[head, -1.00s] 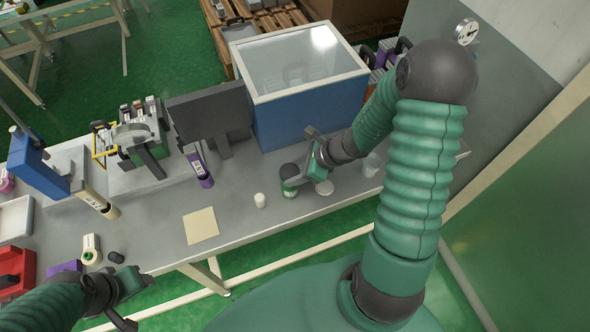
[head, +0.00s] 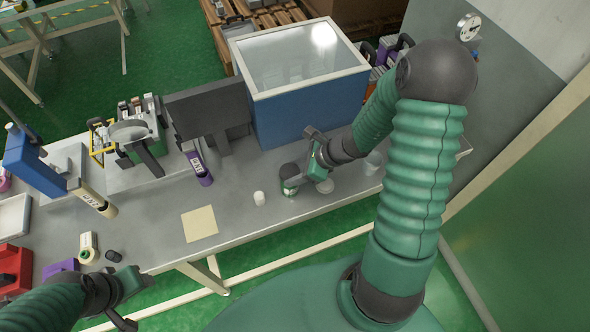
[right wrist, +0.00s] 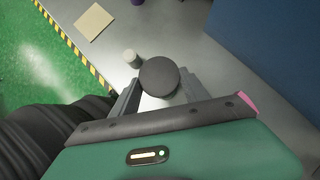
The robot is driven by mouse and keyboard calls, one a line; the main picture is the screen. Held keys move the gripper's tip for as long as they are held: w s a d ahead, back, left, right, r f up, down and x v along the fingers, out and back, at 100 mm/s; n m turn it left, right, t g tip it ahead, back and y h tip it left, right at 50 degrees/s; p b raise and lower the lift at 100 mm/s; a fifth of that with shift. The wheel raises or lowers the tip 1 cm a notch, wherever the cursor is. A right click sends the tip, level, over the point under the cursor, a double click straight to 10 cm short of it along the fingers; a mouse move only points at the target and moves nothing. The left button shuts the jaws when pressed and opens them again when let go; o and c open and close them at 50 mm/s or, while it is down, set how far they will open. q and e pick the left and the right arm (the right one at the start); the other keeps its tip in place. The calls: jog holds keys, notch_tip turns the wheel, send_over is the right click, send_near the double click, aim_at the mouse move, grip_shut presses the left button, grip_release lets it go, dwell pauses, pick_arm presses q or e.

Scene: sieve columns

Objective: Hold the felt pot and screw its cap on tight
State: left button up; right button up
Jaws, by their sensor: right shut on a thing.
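A small pot with a round dark cap (head: 289,171) stands on the bench in front of the blue box. My right gripper (head: 291,182) is shut on this pot from the right. In the right wrist view the dark cap (right wrist: 159,77) sits between the two fingers, with a pale body (right wrist: 156,103) partly showing below it. The cap covers much of the pot, so I cannot tell how tightly it sits. My left gripper (head: 136,301) is apart from everything, in front of the bench's near edge at lower left, with its fingers spread and empty.
A small white cylinder (head: 259,198) stands left of the pot, and a tan sheet (head: 200,225) lies farther left. The blue box (head: 310,108) stands close behind. A pale bottle (head: 88,247) and a dark piece (head: 113,256) are near my left gripper.

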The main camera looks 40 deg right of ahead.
jog(key=shift+f+b, duration=0.3)
jog(key=shift+f, duration=0.05)
jog(key=o, duration=1.5)
jog(key=shift+o, duration=0.2)
jog(key=shift+r+p, duration=2.65)
jog(key=shift+r, duration=0.4)
